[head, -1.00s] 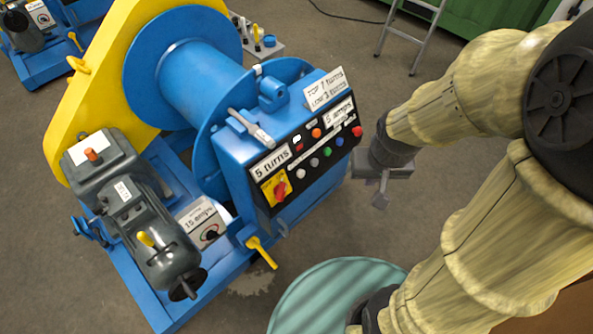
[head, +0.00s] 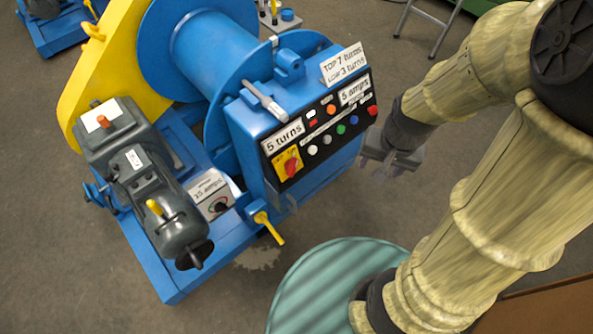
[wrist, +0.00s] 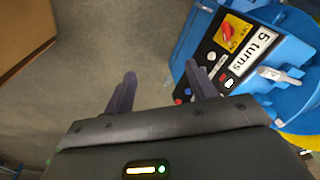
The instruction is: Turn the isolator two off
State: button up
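A red rotary switch (head: 291,166) on a yellow plate sits at the left end of the black control panel, by a "5 turns" label; both also show in the wrist view, with the red handle (wrist: 228,32) at the top. A second rotary knob (head: 219,205) is on a small box labelled "15 amps", low beside the motor. No label reading "two" is legible. My gripper (head: 390,170) hangs just right of the panel's right end, apart from it. In the wrist view, its two fingers (wrist: 161,80) are spread with bare floor between them; it is open and empty.
The blue winch drum (head: 205,45) and yellow chain guard (head: 100,70) stand behind the panel. A yellow-handled lever (head: 268,228) sticks out at the front. A grey clamp handle (head: 264,102) projects above the panel. A teal round top (head: 320,285) is below my arm.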

jog(key=o, duration=0.4)
jog(key=f+m+b, duration=0.1)
jog(key=f, duration=0.1)
jog(key=f+m+g+b, duration=0.1)
jog(key=f+m, duration=0.1)
jog(key=f, duration=0.1)
jog(key=f+m+y+b, duration=0.1)
jog(key=f+m, duration=0.1)
jog(key=f, duration=0.1)
jog(key=shift+s+a+f+g, duration=0.1)
jog(key=shift+s+f+g, duration=0.1)
jog(key=shift+g, duration=0.2)
jog(key=shift+o, duration=0.2)
jog(key=a+f+m+g+y+b, duration=0.1)
jog(key=a+f+m+y+b, duration=0.1)
jog(key=f+m+y+b, duration=0.55)
jog(key=a+f+m+g+b, duration=0.1)
jog(key=a+f+m+b, duration=0.25)
jog(key=f+m, duration=0.85)
jog(key=w+d+f+m+t+y+b, duration=0.1)
jog(key=w+m+t+y+b, duration=0.3)
jog(key=m, duration=0.7)
jog(key=w+d+f+m+t+y+b, duration=0.1)
jog(key=w+m+t+y+b, duration=0.3)
jog(key=m, duration=0.8)
jog(key=w+b, duration=0.2)
jog(key=b, duration=0.1)
jog(key=shift+d, duration=0.35)
jog(key=shift+a, duration=0.1)
